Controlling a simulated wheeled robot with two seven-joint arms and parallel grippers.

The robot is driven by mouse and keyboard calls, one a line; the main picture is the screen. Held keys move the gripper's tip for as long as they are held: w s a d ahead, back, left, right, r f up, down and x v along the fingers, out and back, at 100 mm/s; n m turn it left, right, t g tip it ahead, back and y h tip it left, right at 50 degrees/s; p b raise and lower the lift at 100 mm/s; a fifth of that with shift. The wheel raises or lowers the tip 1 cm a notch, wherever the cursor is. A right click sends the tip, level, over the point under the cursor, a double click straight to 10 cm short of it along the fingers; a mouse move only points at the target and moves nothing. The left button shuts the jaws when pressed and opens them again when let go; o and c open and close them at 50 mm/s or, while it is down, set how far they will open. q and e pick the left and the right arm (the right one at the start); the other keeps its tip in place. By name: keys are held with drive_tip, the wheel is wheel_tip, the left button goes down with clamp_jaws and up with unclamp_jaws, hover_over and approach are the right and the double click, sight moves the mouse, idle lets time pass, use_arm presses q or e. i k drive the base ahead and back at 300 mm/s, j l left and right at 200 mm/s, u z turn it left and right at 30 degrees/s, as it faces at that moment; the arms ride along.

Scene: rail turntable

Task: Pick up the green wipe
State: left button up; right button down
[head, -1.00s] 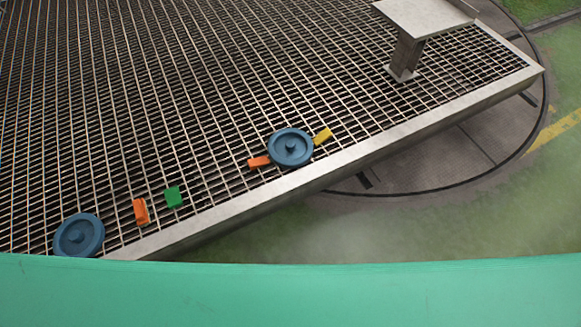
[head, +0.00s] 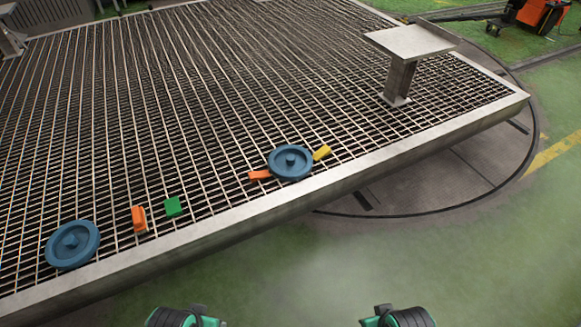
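The green wipe (head: 173,206) is a small green block-like piece lying on the metal grating near its front edge. An orange piece (head: 139,218) lies just left of it, apart from it. Two dark shapes with green parts show at the bottom edge, left and right of the middle; they look like parts of my arms. No gripper fingers show, and both arm parts are well away from the green wipe.
The grating platform (head: 300,196) has a raised metal rim. A blue disc (head: 73,244) lies at the left. Another blue disc (head: 291,161) lies between an orange piece (head: 260,175) and a yellow piece (head: 322,153). A metal stand (head: 400,80) rises at the back right.

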sight(172, 205)
drive_tip(key=i+j, duration=0.15)
drive_tip(key=j, duration=0.25)
drive_tip(key=i+j+z, duration=0.1)
drive_tip(key=j, duration=0.3)
drive_tip(key=i+j, duration=0.2)
drive_tip(key=j, duration=0.2)
drive_tip(key=i+j+z, duration=0.1)
drive_tip(key=j, duration=0.3)
drive_tip(key=i+j, duration=0.15)
drive_tip(key=j, duration=0.25)
